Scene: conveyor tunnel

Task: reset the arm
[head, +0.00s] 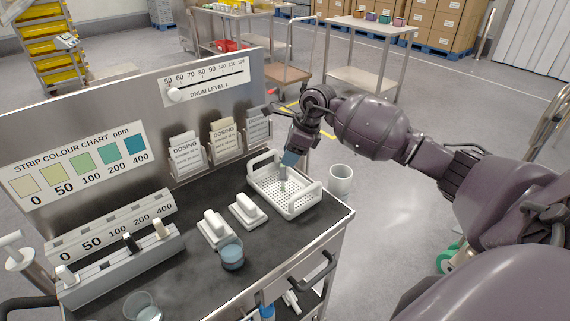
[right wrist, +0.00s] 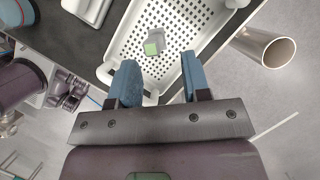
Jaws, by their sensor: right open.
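My right gripper (head: 290,160) hangs over the white perforated tray (head: 312,200) at the right end of the dark bench top. Its blue fingers stand apart in the right wrist view (right wrist: 159,80), with nothing between their tips. A small pale grey piece (head: 283,186) is in the tray below the fingers. In the right wrist view this piece (right wrist: 160,41) shows a green patch and lies just beyond the fingertips, apart from them. My left gripper is in neither view.
A cup (head: 340,180) stands at the tray's right. Two white handled blocks, including one near the tray (head: 247,211), and a beaker of blue liquid (head: 232,254) stand at its left. Card holders (head: 224,138) line the back panel. A slotted rack (head: 115,262) is at the left.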

